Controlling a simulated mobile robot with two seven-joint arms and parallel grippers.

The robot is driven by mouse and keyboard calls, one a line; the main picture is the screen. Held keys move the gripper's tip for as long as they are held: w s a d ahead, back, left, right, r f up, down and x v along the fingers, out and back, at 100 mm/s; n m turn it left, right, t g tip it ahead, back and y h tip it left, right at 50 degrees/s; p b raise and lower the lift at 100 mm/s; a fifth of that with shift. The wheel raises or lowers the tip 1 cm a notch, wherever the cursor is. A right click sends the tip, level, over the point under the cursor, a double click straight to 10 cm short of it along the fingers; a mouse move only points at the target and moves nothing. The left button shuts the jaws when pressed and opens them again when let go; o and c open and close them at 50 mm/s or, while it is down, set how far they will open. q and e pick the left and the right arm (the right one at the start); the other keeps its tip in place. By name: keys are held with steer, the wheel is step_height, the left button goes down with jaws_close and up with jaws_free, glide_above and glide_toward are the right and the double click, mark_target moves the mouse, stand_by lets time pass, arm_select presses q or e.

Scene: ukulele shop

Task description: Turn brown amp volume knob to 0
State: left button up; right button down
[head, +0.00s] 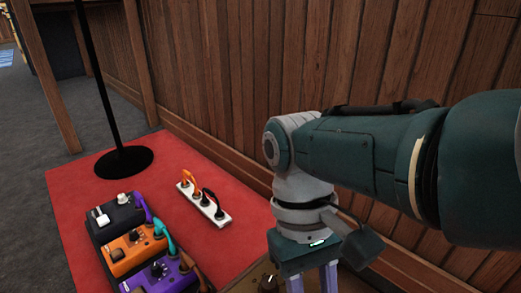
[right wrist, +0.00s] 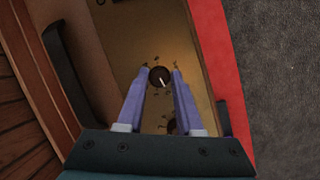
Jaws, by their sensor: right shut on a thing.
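The brown amp (right wrist: 150,30) lies under my right gripper, with a tan control panel and brown sides. A dark round knob (right wrist: 160,77) with a white pointer line sits between my right gripper's fingertips (right wrist: 160,74). The gripper is shut on this knob, its purple fingers on either side. The white line slants toward the lower right in the right wrist view. A second dark knob (right wrist: 171,126) shows between the fingers, closer to the wrist. In the head view a knob (head: 268,284) shows at the bottom edge, and the fingertips are cut off. My left gripper is not in view.
A red mat (head: 90,180) holds orange, purple and black pedals (head: 130,247), a white power strip (head: 203,203) and a black stand base (head: 124,162). A wooden plank wall (head: 230,80) rises close behind the amp. Grey carpet (head: 30,180) is clear at left.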

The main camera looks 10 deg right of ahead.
steer(key=shift+f, duration=0.15)
stand_by(0.4)
steer(key=c, duration=0.6)
jaws_free()
steer(key=shift+o, duration=0.2)
steer(key=p+v, duration=0.1)
steer(key=v, duration=0.9)
steer(key=shift+s, duration=0.1)
